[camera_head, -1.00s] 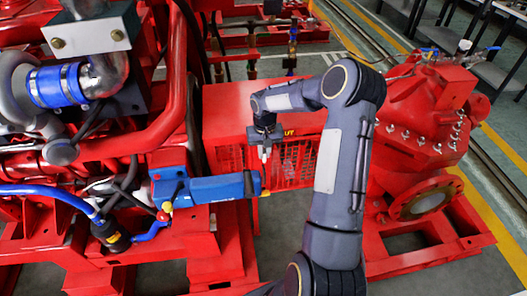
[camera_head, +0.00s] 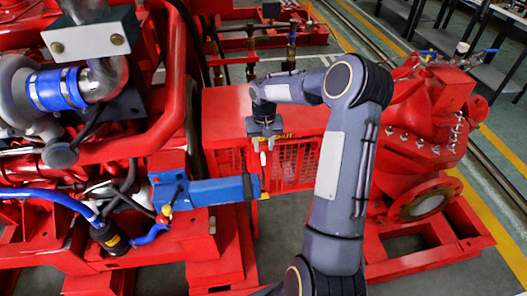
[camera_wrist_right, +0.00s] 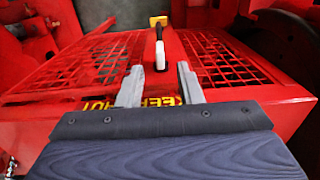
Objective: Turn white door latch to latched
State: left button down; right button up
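The white door latch (camera_wrist_right: 161,56) shows in the wrist view as a short white handle below a dark stem. It lies over the middle of the red mesh door and points toward my right gripper (camera_wrist_right: 160,86). That gripper is open, with one pale finger on each side of the latch's line. The latch's white end is slightly beyond the fingertips, and I cannot tell whether they touch it. In the head view my right gripper (camera_head: 264,145) hangs in front of the red guard box (camera_head: 228,108), and the latch is too small to make out clearly. My left gripper is not in view.
Yellow lettering (camera_wrist_right: 98,104) is on the red panel below the mesh. A blue cylinder (camera_head: 212,191) juts out left of the gripper in the head view. A red pump (camera_head: 420,130) stands on the right, and red engine pipes (camera_head: 160,125) crowd the left.

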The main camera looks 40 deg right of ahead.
aim_at(264, 155)
jog(key=shift+r, duration=1.45)
jog(key=s+a+r+n+t+y+p, duration=0.1)
jog(key=s+a+r+n+t+p, duration=0.3)
jog(key=s+a+r, duration=1.2)
jog(key=s+a+r+y+p, duration=0.1)
jog(key=s+a, duration=0.1)
jog(key=s, duration=0.2)
jog(key=s+a+r+t+y+p, duration=0.1)
jog(key=s+a, duration=0.1)
jog(key=s, duration=0.3)
jog(key=shift+s+a+y+p, duration=0.3)
jog(key=shift+a, duration=0.1)
jog(key=shift+t, duration=0.3)
